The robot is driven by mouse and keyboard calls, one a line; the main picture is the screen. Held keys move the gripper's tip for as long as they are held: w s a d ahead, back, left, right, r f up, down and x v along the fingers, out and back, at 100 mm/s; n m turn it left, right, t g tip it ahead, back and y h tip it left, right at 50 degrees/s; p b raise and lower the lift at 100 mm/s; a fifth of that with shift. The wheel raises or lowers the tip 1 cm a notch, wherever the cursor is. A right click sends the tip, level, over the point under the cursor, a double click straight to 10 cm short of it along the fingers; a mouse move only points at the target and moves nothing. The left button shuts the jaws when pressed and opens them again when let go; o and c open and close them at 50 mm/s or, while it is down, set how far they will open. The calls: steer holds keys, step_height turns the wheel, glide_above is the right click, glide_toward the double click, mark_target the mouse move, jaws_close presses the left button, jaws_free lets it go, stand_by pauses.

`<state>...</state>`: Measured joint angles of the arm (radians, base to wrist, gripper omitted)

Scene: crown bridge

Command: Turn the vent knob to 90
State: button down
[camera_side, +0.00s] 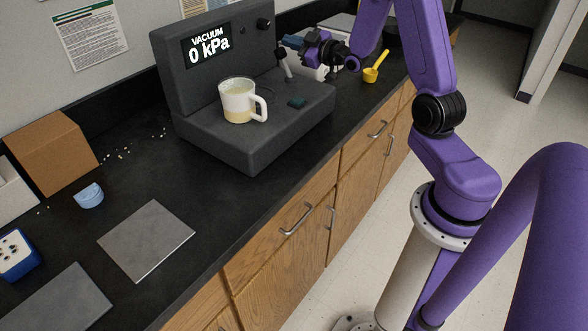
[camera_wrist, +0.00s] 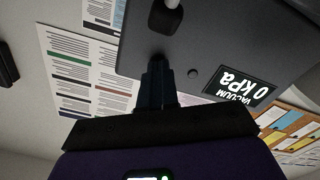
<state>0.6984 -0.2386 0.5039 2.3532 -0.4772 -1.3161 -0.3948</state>
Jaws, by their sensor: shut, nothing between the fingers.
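The dark grey vacuum unit (camera_side: 165,75) stands on the black bench, with its screen (camera_side: 207,46) reading "VACUUM 0 kPa". A round black knob (camera_side: 264,23) sits at the upper right of its panel, likely the vent knob; no angle marks are readable. My gripper (camera_side: 288,42) is to the right of the panel, its fingers pointing left toward it. In the wrist view the fingers (camera_wrist: 156,65) are shut and empty, with a dark round shape just past the tips. They hide much of it, and contact cannot be told. The screen (camera_wrist: 238,92) appears upside down there.
A lever (camera_side: 285,66) with a dark end stands below my gripper; it shows close in the wrist view (camera_wrist: 166,17). A white mug (camera_side: 237,103) stands on the unit's base. A yellow scoop (camera_side: 373,72) lies to the right. Grey plates and a cardboard box (camera_side: 53,152) are at left.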

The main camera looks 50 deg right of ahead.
mark_target(264, 24)
steer(key=shift+d, duration=0.1)
steer(key=shift+w+d+r, duration=0.2)
steer(key=shift+w, duration=0.7)
steer(key=shift+w+d+r, duration=0.15)
steer(key=shift+w+d, duration=0.05)
steer(key=shift+w, duration=0.7)
steer(key=shift+w+d+r, duration=0.2)
steer(key=shift+w, duration=1)
steer(key=shift+a+r, duration=0.15)
